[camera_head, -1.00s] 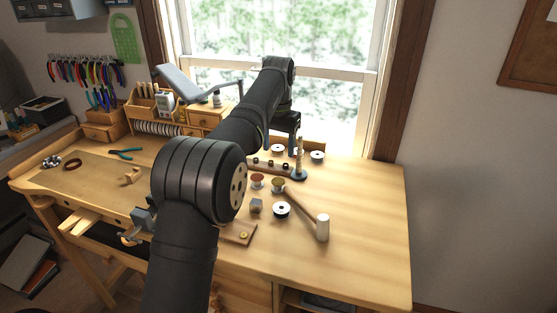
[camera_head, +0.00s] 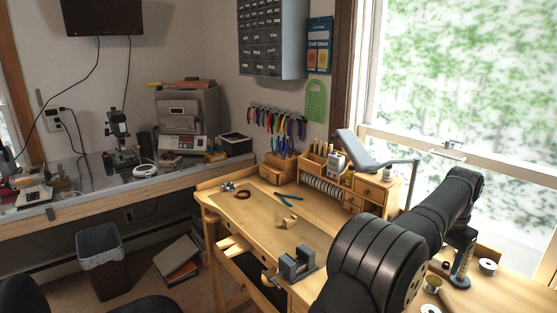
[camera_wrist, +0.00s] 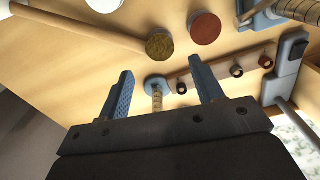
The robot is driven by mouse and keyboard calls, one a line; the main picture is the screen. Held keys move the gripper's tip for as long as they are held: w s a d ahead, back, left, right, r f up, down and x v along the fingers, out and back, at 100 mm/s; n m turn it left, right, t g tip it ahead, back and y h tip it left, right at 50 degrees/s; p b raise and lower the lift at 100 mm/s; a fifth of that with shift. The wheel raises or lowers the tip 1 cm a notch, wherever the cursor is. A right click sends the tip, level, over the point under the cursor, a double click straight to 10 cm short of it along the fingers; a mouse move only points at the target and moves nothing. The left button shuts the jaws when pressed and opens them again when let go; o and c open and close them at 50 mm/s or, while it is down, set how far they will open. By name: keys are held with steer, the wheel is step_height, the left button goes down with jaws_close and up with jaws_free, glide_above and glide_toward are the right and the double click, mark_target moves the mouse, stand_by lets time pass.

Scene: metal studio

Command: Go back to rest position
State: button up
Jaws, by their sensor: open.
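My gripper (camera_wrist: 163,88) is open, with its two blue-grey fingers apart in the wrist view. A ringed post (camera_wrist: 157,98) on a round blue base (camera_wrist: 157,82) shows in the gap between them; I cannot tell how close the fingers are to it. Nothing appears gripped. In the head view my arm reaches over the bench at the right, and the post's blue base (camera_head: 460,282) stands below its end. The fingertips are not clear there.
The wooden bench (camera_head: 260,213) carries a vise (camera_head: 296,265), pliers (camera_head: 289,197), a small drawer organiser (camera_head: 371,193) and a lamp arm. Around my gripper are a gold-topped tin (camera_wrist: 160,47), a red-topped tin (camera_wrist: 205,28), a wooden strip with dark rings (camera_wrist: 232,68) and a long wooden handle (camera_wrist: 80,27).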

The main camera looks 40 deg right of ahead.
mark_target(434, 280)
step_height(434, 280, down, 6)
steer(key=shift+r, duration=2)
steer(key=shift+f, duration=0.1)
